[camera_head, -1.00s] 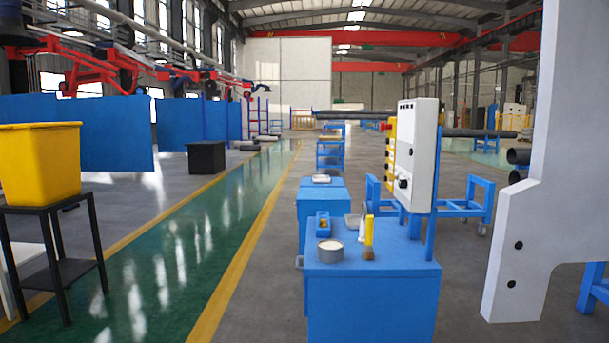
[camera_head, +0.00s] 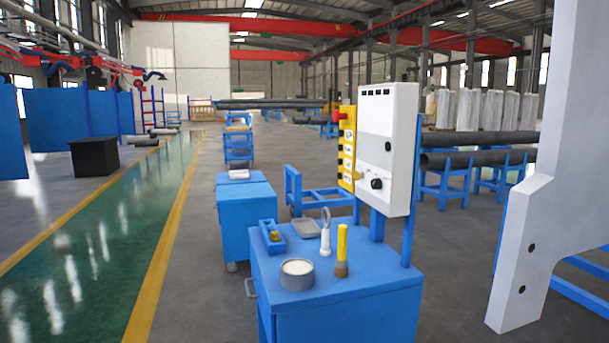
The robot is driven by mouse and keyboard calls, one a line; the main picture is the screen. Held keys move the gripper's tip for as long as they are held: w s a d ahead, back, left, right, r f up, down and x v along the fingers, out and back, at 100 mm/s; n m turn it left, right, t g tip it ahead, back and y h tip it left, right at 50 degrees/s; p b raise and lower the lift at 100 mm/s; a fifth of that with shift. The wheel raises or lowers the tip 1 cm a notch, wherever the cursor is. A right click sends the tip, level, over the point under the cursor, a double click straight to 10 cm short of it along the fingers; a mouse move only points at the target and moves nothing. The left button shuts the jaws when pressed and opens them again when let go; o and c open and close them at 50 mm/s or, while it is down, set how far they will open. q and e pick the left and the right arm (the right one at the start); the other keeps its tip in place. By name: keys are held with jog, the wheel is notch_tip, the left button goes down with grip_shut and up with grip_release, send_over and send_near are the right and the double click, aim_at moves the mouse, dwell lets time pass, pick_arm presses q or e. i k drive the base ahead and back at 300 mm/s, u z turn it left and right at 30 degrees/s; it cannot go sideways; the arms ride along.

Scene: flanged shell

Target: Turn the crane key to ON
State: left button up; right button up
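A white control box (camera_head: 389,148) stands on blue posts at the back of a blue cabinet, right of the middle. It has a black rotary knob (camera_head: 377,183) low on its face and a smaller dark spot above it. A yellow pendant (camera_head: 347,150) with several buttons and a red knob (camera_head: 338,115) on top is at the box's left edge. Which of these is the crane key, and its setting, I cannot tell. Neither of my grippers is in view.
The blue cabinet (camera_head: 345,292) carries a round tin (camera_head: 297,274), a yellow-handled brush (camera_head: 342,250), a blue tray (camera_head: 272,237) and small tools. A large pale panel (camera_head: 545,190) fills the right edge. Pipes (camera_head: 480,160) lie on blue stands behind. The green walkway (camera_head: 75,250) on the left is clear.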

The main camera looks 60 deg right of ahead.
aim_at(356, 175)
jog(key=z, duration=0.4)
jog(key=i, duration=0.95)
jog(key=z, duration=0.85)
